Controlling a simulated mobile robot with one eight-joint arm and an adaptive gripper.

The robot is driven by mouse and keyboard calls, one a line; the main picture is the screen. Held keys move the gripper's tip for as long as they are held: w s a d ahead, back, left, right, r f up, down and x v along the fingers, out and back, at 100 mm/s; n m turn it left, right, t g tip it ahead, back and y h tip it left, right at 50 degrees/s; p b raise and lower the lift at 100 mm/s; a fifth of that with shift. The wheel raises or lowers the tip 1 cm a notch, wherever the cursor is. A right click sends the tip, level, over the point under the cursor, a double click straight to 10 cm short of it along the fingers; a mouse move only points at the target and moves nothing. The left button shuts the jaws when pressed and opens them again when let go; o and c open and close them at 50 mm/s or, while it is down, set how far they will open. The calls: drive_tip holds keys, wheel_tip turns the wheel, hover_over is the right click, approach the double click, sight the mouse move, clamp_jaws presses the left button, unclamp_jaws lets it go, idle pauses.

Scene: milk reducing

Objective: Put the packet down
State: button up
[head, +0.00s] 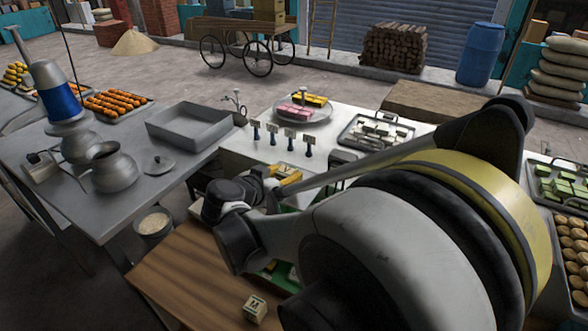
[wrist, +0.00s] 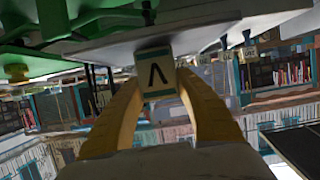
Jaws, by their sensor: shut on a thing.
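My gripper (head: 286,174), with yellow fingers, is beside the front edge of the white counter (head: 235,143) in the head view. In the wrist view my gripper (wrist: 158,82) is shut on a small pale packet (wrist: 156,73) with a dark V-like mark and a green band. The wrist picture looks upside down, and the packet is close to a pale slab edge. I cannot tell whether they touch. A similar cream block marked M (head: 255,309) sits on the wooden table (head: 190,270). My arm hides much of the counter's front.
Several blue-handled labelled markers (head: 290,138) stand on the counter behind my gripper. A round tray (head: 303,112) of pink and yellow sweets and a metal tray (head: 376,131) stand farther back. The grey table (head: 110,205) at left holds pots and an empty pan (head: 188,124).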

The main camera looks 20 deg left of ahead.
drive_tip(key=shift+f, duration=0.25)
drive_tip(key=o, duration=1.1)
drive_tip(key=shift+r, duration=0.25)
drive_tip(key=shift+s+r, duration=0.15)
drive_tip(key=shift+s, duration=0.1)
drive_tip(key=v, duration=1.1)
drive_tip(key=shift+s+r, duration=0.15)
drive_tip(key=shift+s, duration=0.05)
idle(0.5)
